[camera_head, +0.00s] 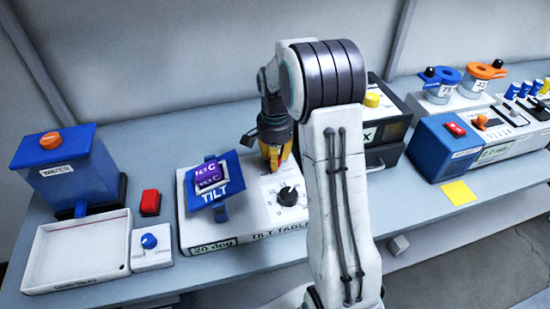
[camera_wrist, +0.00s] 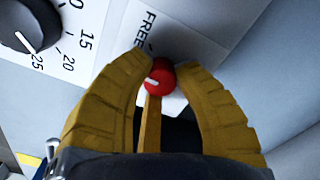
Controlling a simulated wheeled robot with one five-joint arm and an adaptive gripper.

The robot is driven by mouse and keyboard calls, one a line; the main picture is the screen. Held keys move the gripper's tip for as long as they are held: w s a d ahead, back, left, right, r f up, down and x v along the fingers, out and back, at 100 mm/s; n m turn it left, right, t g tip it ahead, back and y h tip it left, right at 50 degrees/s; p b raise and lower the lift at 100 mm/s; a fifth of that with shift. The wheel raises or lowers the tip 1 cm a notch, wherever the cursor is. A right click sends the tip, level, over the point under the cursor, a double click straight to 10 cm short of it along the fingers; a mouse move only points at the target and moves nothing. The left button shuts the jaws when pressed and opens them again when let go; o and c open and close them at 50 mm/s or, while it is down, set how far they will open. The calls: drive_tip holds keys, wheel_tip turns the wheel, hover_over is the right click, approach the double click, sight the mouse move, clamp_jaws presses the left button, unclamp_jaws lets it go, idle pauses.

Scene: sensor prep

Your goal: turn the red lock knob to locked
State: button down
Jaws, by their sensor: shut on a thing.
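The red lock knob (camera_wrist: 160,70) shows in the wrist view, between my fingertips, with a short white mark on its lower left side. The printed word FREE stands on the white panel just above and left of it. No LOCKED label is visible. My gripper (camera_wrist: 168,60) is shut on the knob, its yellow fingers on both sides. In the head view my gripper (camera_head: 275,160) reaches down to the back part of the white tilt table box (camera_head: 258,224), and the knob itself is hidden there.
A black dial (camera_head: 287,196) with printed numbers sits close in front of my gripper. The blue tilt plate (camera_head: 232,167) holding a purple TILT C card stands left of it. A dark box (camera_head: 391,152) with a yellow knob stands at right, partly behind my arm.

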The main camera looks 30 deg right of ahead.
drive_tip(key=n, duration=0.4)
drive_tip(key=shift+s+f+n, duration=0.1)
drive_tip(key=shift+f+n, duration=0.05)
drive_tip(key=shift+n, duration=2.65)
drive_tip(key=c, duration=0.9)
unclamp_jaws()
wheel_tip(320, 180, up, 12)
